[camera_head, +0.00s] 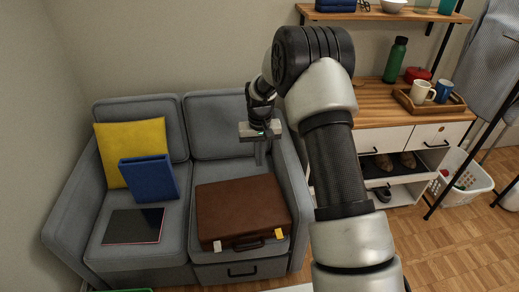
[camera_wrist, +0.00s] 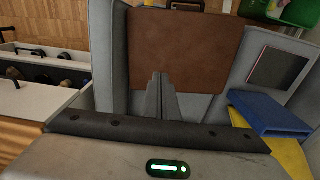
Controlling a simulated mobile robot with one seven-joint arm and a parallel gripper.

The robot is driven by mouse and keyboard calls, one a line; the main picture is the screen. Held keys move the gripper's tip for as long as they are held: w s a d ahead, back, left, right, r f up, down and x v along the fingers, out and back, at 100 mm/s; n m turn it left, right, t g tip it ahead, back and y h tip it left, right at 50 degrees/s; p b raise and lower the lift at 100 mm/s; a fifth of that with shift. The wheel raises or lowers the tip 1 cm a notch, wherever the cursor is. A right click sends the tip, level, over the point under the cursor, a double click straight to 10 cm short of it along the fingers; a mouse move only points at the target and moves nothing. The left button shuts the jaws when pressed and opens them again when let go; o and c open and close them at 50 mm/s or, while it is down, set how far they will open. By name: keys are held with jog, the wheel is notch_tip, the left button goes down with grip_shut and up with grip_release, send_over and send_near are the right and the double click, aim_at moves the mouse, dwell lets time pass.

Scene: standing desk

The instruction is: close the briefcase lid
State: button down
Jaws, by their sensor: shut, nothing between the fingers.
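The brown briefcase (camera_head: 240,208) lies flat on the right seat of the grey sofa, its handle (camera_head: 248,243) facing the front edge. Its lid looks down and level with the body; I cannot tell whether it is latched. In the wrist view the briefcase (camera_wrist: 185,48) appears upside down, with its handle at the top edge. My gripper (camera_head: 261,158) is shut and empty, pointing down above the back edge of the briefcase and apart from it. The shut fingers also show in the wrist view (camera_wrist: 159,85), overlapping the picture of the lid.
On the sofa's left seat are a yellow cushion (camera_head: 132,148), a blue box-like object (camera_head: 149,178) and a dark flat tablet-like thing (camera_head: 134,226). The sofa's right armrest (camera_head: 292,190) stands close beside the briefcase. A wooden-topped cabinet (camera_head: 375,100) with an open drawer is at right.

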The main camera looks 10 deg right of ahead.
jog(key=shift+s+f+b, duration=0.15)
jog(key=shift+s+f, duration=0.55)
jog(key=shift+f, duration=0.25)
jog(key=shift+s+f+b, duration=0.15)
jog(key=shift+s+f, duration=0.5)
jog(key=shift+f, duration=0.25)
jog(key=shift+f, duration=0.1)
